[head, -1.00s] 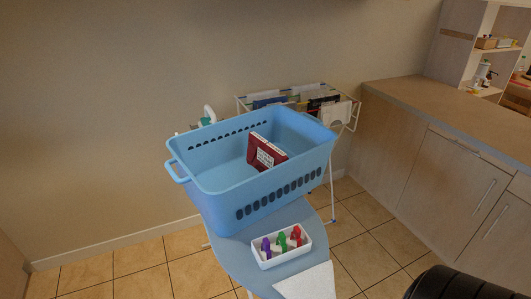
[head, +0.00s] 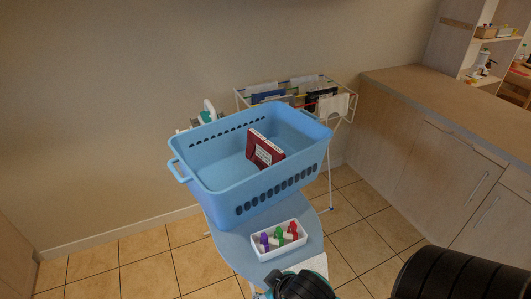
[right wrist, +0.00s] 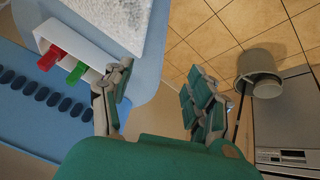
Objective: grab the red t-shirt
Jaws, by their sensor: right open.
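The red t-shirt (head: 264,148) looks like a folded dark red bundle with white print. It leans inside the blue laundry basket (head: 250,200), toward its middle. My right gripper (right wrist: 158,98) is open and empty in the right wrist view, its two fingers wide apart. It hangs beside the edge of the blue board, outside the basket. In the head view my dark right arm shows at the bottom, below the basket and apart from the t-shirt. The t-shirt is not seen in the right wrist view. My left gripper is not in view.
The basket stands on a blue ironing board (head: 226,243) with a white box of coloured pegs (head: 257,251). A drying rack (head: 340,118) stands behind, a counter (head: 440,105) at right. The right wrist view shows a white cloth (right wrist: 115,18) and a grey bucket (right wrist: 259,68).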

